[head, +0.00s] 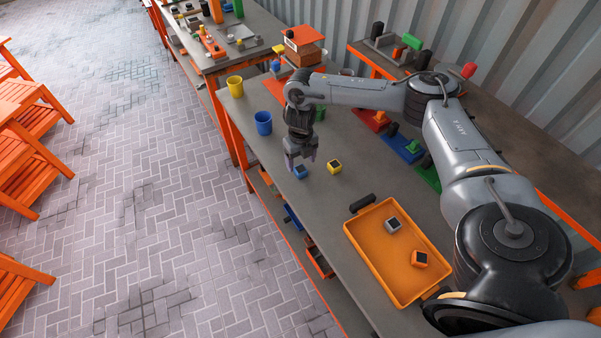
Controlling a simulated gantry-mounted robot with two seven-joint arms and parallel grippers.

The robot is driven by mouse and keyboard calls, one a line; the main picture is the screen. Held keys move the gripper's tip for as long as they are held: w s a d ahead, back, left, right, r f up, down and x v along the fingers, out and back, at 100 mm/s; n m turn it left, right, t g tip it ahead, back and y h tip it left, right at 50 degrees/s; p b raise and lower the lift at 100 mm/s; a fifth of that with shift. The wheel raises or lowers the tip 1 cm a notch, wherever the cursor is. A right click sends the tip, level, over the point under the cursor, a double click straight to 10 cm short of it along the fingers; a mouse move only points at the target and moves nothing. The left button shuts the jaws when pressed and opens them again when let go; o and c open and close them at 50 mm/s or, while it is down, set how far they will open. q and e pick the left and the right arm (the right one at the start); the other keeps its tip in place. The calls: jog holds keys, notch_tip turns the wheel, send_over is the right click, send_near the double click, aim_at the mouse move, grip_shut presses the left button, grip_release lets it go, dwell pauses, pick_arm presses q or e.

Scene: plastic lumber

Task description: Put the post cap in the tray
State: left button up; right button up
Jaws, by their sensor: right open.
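Two small post caps with dark square tops stand on the grey bench: a blue one (300,172) and a yellow one (334,167) just right of it. My right gripper (301,161) is open and points down at the blue cap, with its fingertips close to it. I cannot tell whether they touch it. The orange tray (376,262) lies nearer on the bench, with dark handles at its ends. It holds a grey cap (393,224) and an orange cap (419,259). My left gripper is not in view.
A blue cup (263,123) and a yellow cup (235,86) stand near the bench's left edge. Red, blue and green holders (402,146) line the right side under my right arm. The bench between the caps and the tray is clear.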

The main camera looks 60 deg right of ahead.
aim_at(301, 170)
jog(key=shift+d+f, duration=0.15)
jog(key=shift+f, duration=1.3)
jog(key=shift+d+f, duration=0.1)
jog(key=shift+f, duration=1.3)
jog(key=shift+w, duration=0.1)
jog(key=c, duration=1.1)
